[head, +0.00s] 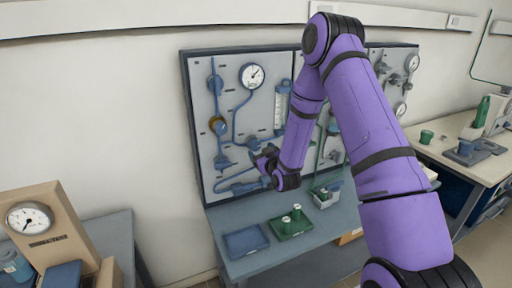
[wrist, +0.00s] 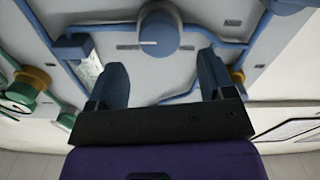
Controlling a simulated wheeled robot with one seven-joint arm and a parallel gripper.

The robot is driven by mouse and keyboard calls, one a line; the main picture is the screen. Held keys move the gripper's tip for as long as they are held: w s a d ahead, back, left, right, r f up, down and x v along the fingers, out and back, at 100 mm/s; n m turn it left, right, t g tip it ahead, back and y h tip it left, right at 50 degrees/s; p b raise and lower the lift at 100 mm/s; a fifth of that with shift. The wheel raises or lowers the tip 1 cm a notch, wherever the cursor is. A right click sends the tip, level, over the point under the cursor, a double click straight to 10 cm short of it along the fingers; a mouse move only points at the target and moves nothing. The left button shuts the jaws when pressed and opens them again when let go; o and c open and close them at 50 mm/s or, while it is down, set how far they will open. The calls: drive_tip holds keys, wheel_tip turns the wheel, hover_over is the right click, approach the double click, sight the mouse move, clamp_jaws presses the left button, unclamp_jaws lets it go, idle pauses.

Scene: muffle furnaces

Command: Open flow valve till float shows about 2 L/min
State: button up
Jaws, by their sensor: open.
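A blue round knob (wrist: 160,30) on the grey panel shows in the wrist view, beyond the fingers and roughly centred between them; it looks like the flow valve, but I see no label. My gripper (wrist: 160,78) is open, with nothing between its two blue fingers. In the head view my gripper (head: 262,162) is at the lower middle of the panel, and it hides what lies behind it. A clear upright flow tube (head: 281,108) with a scale is on the panel above my gripper. Its float is too small to read.
On the bench below are a blue tray (head: 245,241) and a green tray (head: 291,225) with small containers. A boxed gauge (head: 29,218) stands at left.

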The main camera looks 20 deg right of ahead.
sight(255, 146)
drive_tip(key=shift+w, duration=2.65)
drive_tip(key=shift+c, duration=0.4)
drive_tip(key=c, duration=0.9)
drive_tip(key=shift+o, duration=0.2)
drive_tip(key=shift+n, duration=0.4)
drive_tip(key=n, duration=0.4)
drive_tip(key=shift+a+f, duration=0.1)
drive_tip(key=shift+a, duration=0.05)
drive_tip(key=shift+n, duration=2.1)
